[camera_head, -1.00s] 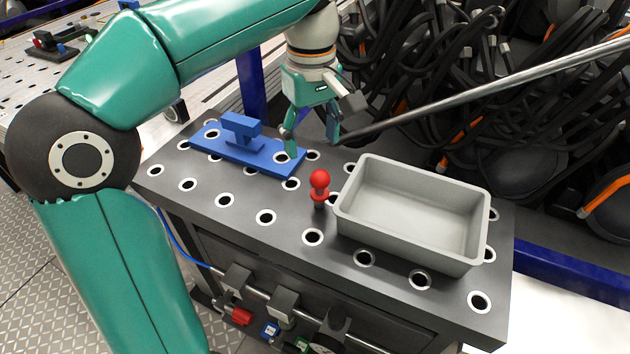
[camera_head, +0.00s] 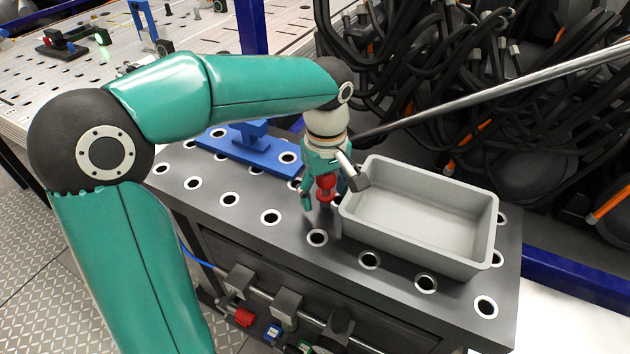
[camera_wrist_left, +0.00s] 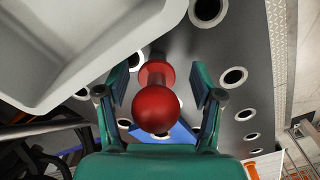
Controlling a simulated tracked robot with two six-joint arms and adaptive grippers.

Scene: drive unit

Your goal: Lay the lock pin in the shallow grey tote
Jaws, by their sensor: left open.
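The lock pin (camera_head: 325,187) is red with a round knob and stands upright in the dark bench top, just left of the tote. It also shows in the left wrist view (camera_wrist_left: 156,107), between the two fingers. My left gripper (camera_head: 322,196) is open and around the pin from above, one finger on each side, with a gap visible on both sides in the wrist view. The shallow grey tote (camera_head: 420,249) sits empty on the bench, close to the right of the pin. My right gripper is not in view.
A blue fixture (camera_head: 250,150) lies on the bench behind and left of the pin. A long metal bar (camera_head: 490,92) slants behind the tote, in front of hanging black cables (camera_head: 400,60). The bench top (camera_head: 245,214) has several ringed holes and is clear at the front left.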

